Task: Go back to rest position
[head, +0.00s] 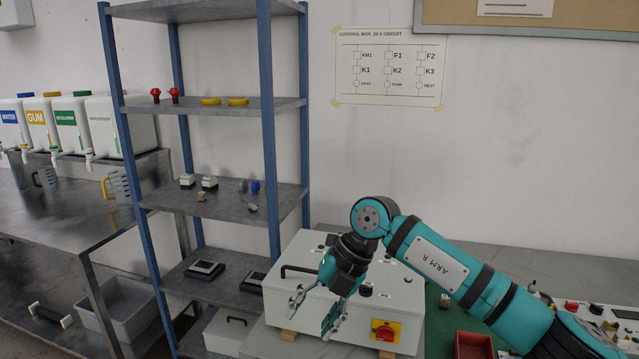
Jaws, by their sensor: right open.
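My right arm (440,262), labelled ARM R, comes in from the lower right and bends down at its elbow. My right gripper (315,309) hangs in front of the white control box (390,295). Its two fingers are spread apart with nothing between them. I cannot tell whether the fingers touch the box. The gripper and wrist hide part of the box's lid and front. My left gripper is not in view.
The box has a black handle (298,270) and a red-yellow switch (386,331). A blue-post shelf (225,207) with small parts stands to its left. A red tray (473,345) lies on a green mat (437,335). White canisters (70,120) stand at far left.

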